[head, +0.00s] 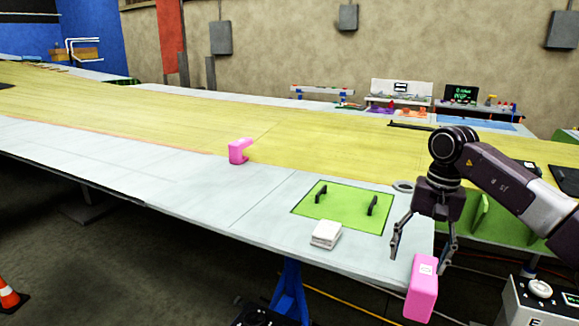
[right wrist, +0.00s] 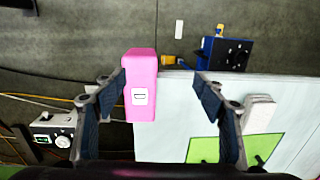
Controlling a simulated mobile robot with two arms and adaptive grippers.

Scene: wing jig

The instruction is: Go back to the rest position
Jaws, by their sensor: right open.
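My right gripper (head: 422,252) is open in the head view, above the near right corner of the wing table (head: 280,230). It also shows in the right wrist view (right wrist: 165,92), with its two fingers spread apart. A pink block (head: 422,290) with a white label is at that table corner, just beyond the fingertips in the head view. In the right wrist view the pink block (right wrist: 141,85) appears between the fingers, nearer the left one, and I cannot tell whether it touches. My left gripper is not in view.
A green plate (head: 345,210) with two black handles is set in the table. A white stack (head: 326,234) lies near the front edge. Another pink piece (head: 239,151) stands further left. A grey control box (head: 538,300) is at lower right. The table's left part is clear.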

